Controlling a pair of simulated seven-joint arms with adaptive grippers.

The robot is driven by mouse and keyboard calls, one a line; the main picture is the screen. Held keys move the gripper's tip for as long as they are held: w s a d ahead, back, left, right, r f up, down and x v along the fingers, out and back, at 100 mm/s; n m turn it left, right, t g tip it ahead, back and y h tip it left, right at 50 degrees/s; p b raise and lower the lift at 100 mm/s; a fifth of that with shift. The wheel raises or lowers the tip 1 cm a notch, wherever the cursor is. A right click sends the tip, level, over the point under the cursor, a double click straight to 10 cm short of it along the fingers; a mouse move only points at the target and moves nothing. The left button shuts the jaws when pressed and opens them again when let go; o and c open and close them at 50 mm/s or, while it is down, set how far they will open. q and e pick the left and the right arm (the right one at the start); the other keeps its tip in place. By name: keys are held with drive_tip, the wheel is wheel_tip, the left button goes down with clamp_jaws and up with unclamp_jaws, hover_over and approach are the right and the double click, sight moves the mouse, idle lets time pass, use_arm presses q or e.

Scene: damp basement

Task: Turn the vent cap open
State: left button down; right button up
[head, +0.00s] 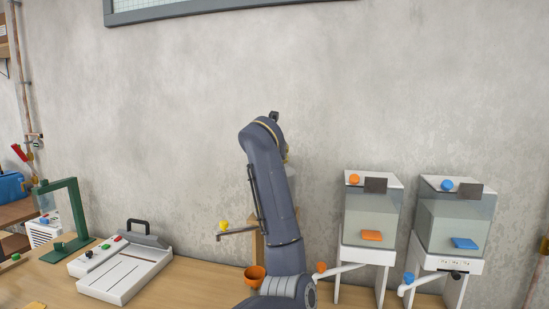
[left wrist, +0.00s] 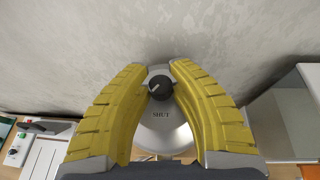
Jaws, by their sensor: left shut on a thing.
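The vent cap (left wrist: 160,90) is a small black knob with a pale pointer mark on its left part, slanting slightly down to the left. It sits on a round grey metal housing (left wrist: 166,138) with the word SHUT printed below the knob. My left gripper (left wrist: 159,74) has its yellow ribbed fingers on both sides of the knob and is shut on it. In the head view my own dark arm hides the cap and most of the gripper. My right gripper is in neither view.
Two clear tanks on white stands (head: 370,218) (head: 455,222) are on the right. A white tray device with a black handle (head: 122,265) and a green frame (head: 76,215) are on the left. An orange cup (head: 255,274) is by my arm. A concrete wall (head: 150,110) rises behind.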

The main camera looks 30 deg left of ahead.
use_arm(q)
drive_tip(key=m+t+h, duration=0.1)
drive_tip(key=m+h, duration=0.4)
drive_tip(key=h, duration=0.1)
drive_tip(key=shift+a+m+h, duration=0.15)
drive_tip(key=shift+m+h, duration=0.15)
drive_tip(key=shift+m+g+h, duration=0.6)
drive_tip(key=shift+m+h, duration=1.6)
drive_tip(key=shift+h, duration=0.3)
drive_tip(key=shift+d, duration=0.2)
drive_tip(key=c, duration=1.2)
unclamp_jaws()
drive_tip(key=v, duration=1.2)
drive_tip(key=shift+w+a, duration=0.1)
drive_tip(key=shift+a, duration=0.05)
